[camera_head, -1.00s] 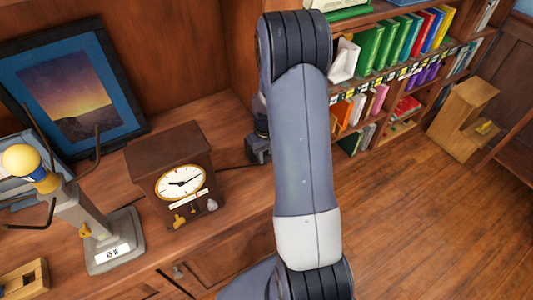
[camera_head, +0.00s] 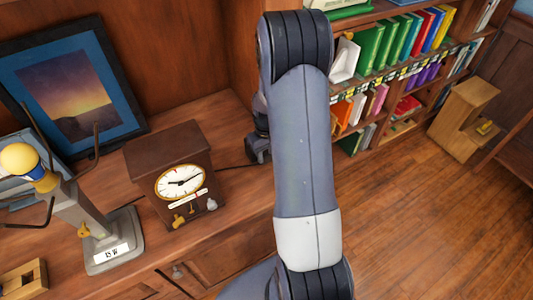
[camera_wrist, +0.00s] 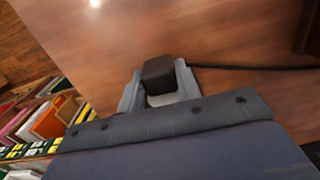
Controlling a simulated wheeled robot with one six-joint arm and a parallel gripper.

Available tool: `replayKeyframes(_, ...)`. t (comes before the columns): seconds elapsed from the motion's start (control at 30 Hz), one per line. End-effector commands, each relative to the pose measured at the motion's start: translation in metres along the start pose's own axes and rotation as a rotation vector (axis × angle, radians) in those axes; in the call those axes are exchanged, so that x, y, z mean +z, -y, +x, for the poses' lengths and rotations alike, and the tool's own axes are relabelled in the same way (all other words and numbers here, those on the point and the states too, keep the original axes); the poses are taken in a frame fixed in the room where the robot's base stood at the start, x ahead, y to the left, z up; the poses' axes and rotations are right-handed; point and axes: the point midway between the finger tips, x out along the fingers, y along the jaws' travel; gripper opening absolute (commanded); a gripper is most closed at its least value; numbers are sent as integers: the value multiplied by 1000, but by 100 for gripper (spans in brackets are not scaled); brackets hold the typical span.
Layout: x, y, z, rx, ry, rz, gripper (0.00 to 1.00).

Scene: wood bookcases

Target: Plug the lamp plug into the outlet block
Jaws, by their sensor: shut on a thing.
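My gripper (camera_wrist: 160,90) is shut on a dark, blocky plug (camera_wrist: 159,72), seen in the wrist view between the two grey fingers. A black cord (camera_wrist: 250,67) runs from beside it to the right, close over the wood surface. In the head view my gripper (camera_head: 259,149) is partly hidden behind my arm, right of the clock, and the plug cannot be made out. The cord (camera_head: 235,166) shows there between gripper and clock. A grey stand with a yellow ball on top (camera_head: 85,218) is at the left; I cannot tell if it is the lamp. I cannot make out the outlet block.
A dark wooden clock (camera_head: 172,172) stands on the cabinet top left of my gripper. A framed picture (camera_head: 75,90) leans behind it. A bookcase (camera_head: 395,75) with coloured books is at the right. A wooden step-shaped piece (camera_head: 462,120) stands by open floor.

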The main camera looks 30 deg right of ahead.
Motion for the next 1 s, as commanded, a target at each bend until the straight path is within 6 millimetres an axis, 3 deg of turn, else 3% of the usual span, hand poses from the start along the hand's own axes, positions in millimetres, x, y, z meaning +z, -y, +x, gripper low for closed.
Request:
replayKeyframes(0.9,-12,0,0,0,-1,0,9)
replayKeyframes(0.93,-12,0,0,0,-1,0,34)
replayKeyframes(1.0,-12,0,0,0,-1,0,40)
